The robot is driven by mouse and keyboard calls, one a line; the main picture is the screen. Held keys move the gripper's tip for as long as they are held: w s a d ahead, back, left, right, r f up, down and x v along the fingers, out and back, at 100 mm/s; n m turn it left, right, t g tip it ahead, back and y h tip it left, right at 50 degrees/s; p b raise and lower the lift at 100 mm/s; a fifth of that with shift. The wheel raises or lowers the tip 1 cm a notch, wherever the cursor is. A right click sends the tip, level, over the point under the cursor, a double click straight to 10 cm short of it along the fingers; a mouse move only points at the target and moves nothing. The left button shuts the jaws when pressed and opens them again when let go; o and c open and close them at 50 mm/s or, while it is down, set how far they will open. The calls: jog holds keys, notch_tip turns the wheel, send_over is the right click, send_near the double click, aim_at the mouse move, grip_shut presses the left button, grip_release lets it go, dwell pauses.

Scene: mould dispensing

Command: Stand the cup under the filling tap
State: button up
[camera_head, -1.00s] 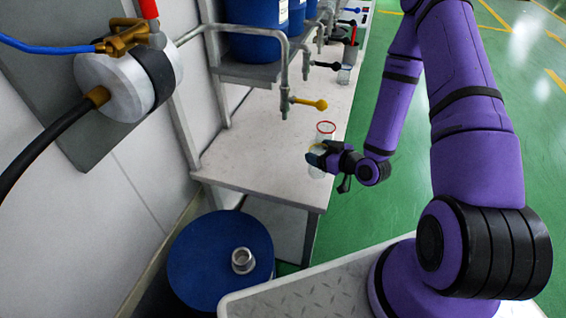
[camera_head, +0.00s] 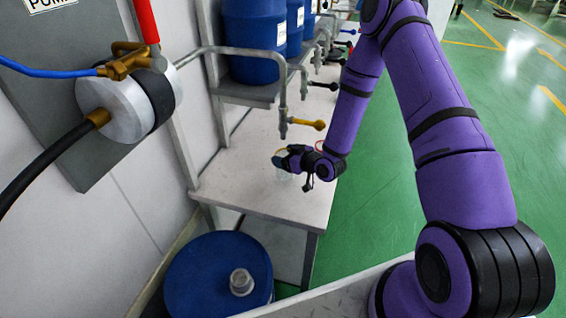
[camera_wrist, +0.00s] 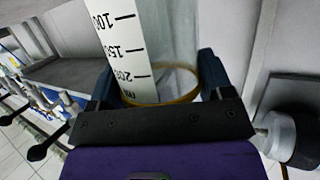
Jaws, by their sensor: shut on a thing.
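The cup (camera_wrist: 165,50) is a clear cylinder with a white strip of black volume marks and a yellow ring. My gripper (camera_wrist: 158,78) is shut on it, with a dark blue jaw on each side in the wrist view. In the head view, my gripper (camera_head: 292,160) holds the cup (camera_head: 284,178) over the pale bench, near and below the nearest tap (camera_head: 283,126), which has a yellow lever. The cup is faint there and partly hidden by the jaws. I cannot tell whether its base touches the bench or is exactly under the spout.
The pale bench top (camera_head: 235,178) is clear around the gripper. Blue drums (camera_head: 252,40) stand on a shelf above it, with more taps behind. A blue barrel (camera_head: 195,275) with a metal fitting (camera_head: 241,282) stands in front. A hose pump is on the left wall.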

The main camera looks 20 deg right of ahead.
jog(key=shift+w+a, duration=0.25)
jog(key=shift+w, duration=0.25)
jog(key=shift+f, duration=1.8)
jog(key=shift+f, duration=0.15)
jog(key=o, duration=1.1)
jog(key=shift+s+d+r, duration=0.1)
jog(key=shift+r, duration=0.1)
jog(key=v, duration=1.1)
jog(key=shift+s+r, duration=0.15)
jog(key=shift+s, duration=0.2)
jog(key=shift+d, duration=0.15)
